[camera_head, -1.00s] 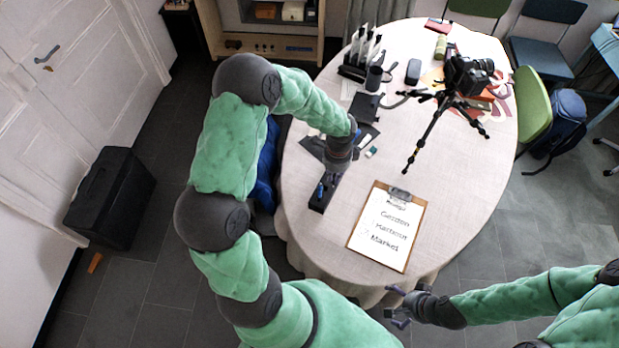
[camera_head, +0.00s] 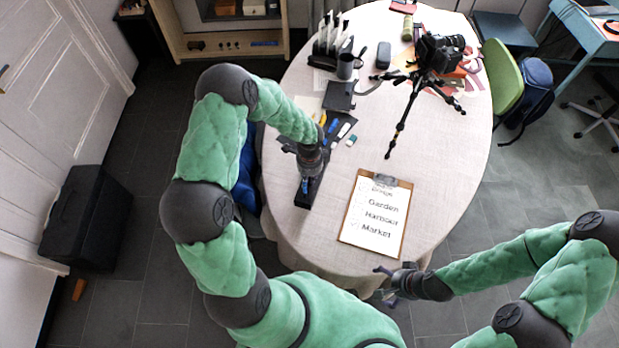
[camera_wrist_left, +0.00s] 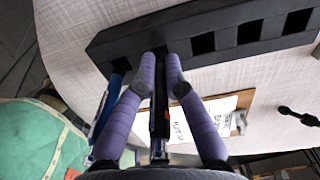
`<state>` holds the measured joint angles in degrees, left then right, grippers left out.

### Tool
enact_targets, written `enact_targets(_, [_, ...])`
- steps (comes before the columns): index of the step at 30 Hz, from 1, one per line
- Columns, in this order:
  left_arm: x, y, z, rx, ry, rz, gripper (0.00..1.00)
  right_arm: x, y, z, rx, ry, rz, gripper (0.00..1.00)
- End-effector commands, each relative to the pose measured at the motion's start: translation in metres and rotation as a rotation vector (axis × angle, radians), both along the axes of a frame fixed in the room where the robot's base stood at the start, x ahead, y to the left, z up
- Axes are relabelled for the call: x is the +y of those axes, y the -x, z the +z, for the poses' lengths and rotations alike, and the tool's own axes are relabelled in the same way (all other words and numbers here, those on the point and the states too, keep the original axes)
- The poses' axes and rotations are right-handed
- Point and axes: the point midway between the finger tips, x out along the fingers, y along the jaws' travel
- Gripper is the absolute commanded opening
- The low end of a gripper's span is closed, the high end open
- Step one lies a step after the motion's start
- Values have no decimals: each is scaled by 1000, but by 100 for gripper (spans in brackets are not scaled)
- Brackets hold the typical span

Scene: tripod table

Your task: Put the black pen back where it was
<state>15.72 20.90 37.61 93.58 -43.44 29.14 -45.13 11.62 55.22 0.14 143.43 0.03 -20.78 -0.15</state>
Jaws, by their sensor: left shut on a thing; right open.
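The black pen (camera_wrist_left: 160,115), with a reddish mark, is between the purple fingers of my left gripper (camera_wrist_left: 165,75) in the left wrist view. My left gripper is shut on it. The pen's far end meets the black holder (camera_wrist_left: 110,42) at one of its square slots; I cannot tell how deep it sits. A blue pen (camera_wrist_left: 104,105) stands beside it at the holder's end. In the head view the holder (camera_head: 303,198) lies near the table's left edge, under my left gripper (camera_head: 306,180). My right gripper (camera_head: 386,282) is open and empty, off the table's front edge.
A clipboard (camera_head: 375,215) with a written list lies right of the holder. A dark mat (camera_head: 341,130) with stationery, a small eraser (camera_head: 351,140), a black cup (camera_head: 346,66) and a camera on a tripod (camera_head: 440,52) are further back. The table's right side is clear.

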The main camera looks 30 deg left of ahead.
Motion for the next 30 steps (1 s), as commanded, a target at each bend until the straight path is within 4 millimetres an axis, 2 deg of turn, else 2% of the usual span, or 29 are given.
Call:
enact_targets(10, [0,-1,-3,-1,0,1,0,0,0,-3,0,0,0,100])
enact_targets(11, [0,-1,-3,-1,0,1,17,0,0,-3,0,0,0,100])
enact_targets(12, [0,-1,-2,-1,0,1,28,0,0,-2,0,0,0,100])
enact_targets(13, [0,-1,-2,-1,0,1,35,0,0,-2,0,0,0,100])
enact_targets(25, [0,-1,1,-2,-1,1,35,0,0,0,0,0,0,100])
enact_targets(30, [1,-2,22,-5,-2,3,35,0,0,6,0,0,0,100])
